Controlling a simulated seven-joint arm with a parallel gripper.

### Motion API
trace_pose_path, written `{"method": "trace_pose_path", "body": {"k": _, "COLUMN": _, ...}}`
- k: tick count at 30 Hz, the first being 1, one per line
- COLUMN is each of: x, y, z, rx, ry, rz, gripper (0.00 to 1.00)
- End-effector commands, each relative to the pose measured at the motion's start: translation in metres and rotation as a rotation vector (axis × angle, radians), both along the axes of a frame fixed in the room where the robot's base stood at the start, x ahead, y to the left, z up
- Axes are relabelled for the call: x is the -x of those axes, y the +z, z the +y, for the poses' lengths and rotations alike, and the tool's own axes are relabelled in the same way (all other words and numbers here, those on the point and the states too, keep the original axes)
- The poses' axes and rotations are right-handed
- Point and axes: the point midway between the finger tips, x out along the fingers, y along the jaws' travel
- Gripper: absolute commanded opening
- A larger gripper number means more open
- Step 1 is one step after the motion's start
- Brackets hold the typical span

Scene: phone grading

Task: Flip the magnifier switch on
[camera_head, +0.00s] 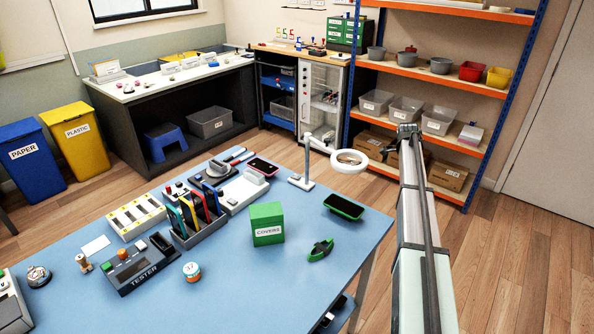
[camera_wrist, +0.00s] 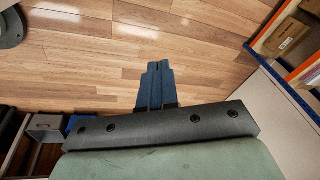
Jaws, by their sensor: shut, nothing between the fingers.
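The magnifier (camera_head: 349,161) is a white ring lens on a thin arm, with its white stand on the far right part of the blue table. The ring hangs out past the table's far right edge, above the floor. Its base (camera_head: 301,183) rests on the table; a switch is too small to make out. My gripper (camera_wrist: 154,66) is shut and empty in the wrist view, over wood floor. In the head view my arm rises at the right, and its end is right of the magnifier ring and apart from it. The fingers are not clear there.
On the blue table (camera_head: 226,300) stand a green covers box (camera_head: 267,230), a green-edged phone (camera_head: 344,206), a green clip-like item (camera_head: 320,250), a phone rack (camera_head: 200,225) and a tester (camera_head: 135,267). An orange shelf (camera_head: 465,83) stands behind my arm. Floor right of the table is clear.

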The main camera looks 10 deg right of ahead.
Motion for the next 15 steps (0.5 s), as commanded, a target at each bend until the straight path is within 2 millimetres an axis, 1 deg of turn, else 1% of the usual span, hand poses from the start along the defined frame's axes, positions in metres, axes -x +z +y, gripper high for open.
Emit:
{"method": "trace_pose_path", "body": {"k": 1, "x": -0.024, "y": 0.016, "z": 0.027, "rx": -0.008, "ry": -0.007, "rz": 0.008, "gripper": 0.0}}
{"method": "trace_pose_path", "body": {"k": 2, "x": -0.032, "y": 0.023, "z": 0.042, "rx": -0.013, "ry": -0.019, "rz": 0.013, "gripper": 0.0}}
{"method": "trace_pose_path", "body": {"k": 3, "x": -0.042, "y": 0.031, "z": 0.062, "rx": -0.019, "ry": -0.035, "rz": 0.022, "gripper": 0.0}}
{"method": "trace_pose_path", "body": {"k": 5, "x": -0.055, "y": 0.043, "z": 0.092, "rx": -0.026, "ry": -0.064, "rz": 0.035, "gripper": 0.0}}
{"method": "trace_pose_path", "body": {"k": 6, "x": -0.062, "y": 0.049, "z": 0.113, "rx": -0.029, "ry": -0.083, "rz": 0.044, "gripper": 0.0}}
{"method": "trace_pose_path", "body": {"k": 8, "x": -0.072, "y": 0.058, "z": 0.143, "rx": -0.032, "ry": -0.116, "rz": 0.057, "gripper": 0.0}}
{"method": "trace_pose_path", "body": {"k": 9, "x": -0.077, "y": 0.063, "z": 0.163, "rx": -0.034, "ry": -0.139, "rz": 0.066, "gripper": 0.0}}
{"method": "trace_pose_path", "body": {"k": 11, "x": -0.085, "y": 0.072, "z": 0.194, "rx": -0.033, "ry": -0.175, "rz": 0.079, "gripper": 0.0}}
{"method": "trace_pose_path", "body": {"k": 12, "x": -0.09, "y": 0.078, "z": 0.216, "rx": -0.032, "ry": -0.201, "rz": 0.088, "gripper": 0.0}}
{"method": "trace_pose_path", "body": {"k": 14, "x": -0.096, "y": 0.086, "z": 0.25, "rx": -0.027, "ry": -0.24, "rz": 0.101, "gripper": 0.0}}
{"method": "trace_pose_path", "body": {"k": 15, "x": -0.1, "y": 0.092, "z": 0.272, "rx": -0.022, "ry": -0.266, "rz": 0.111, "gripper": 0.0}}
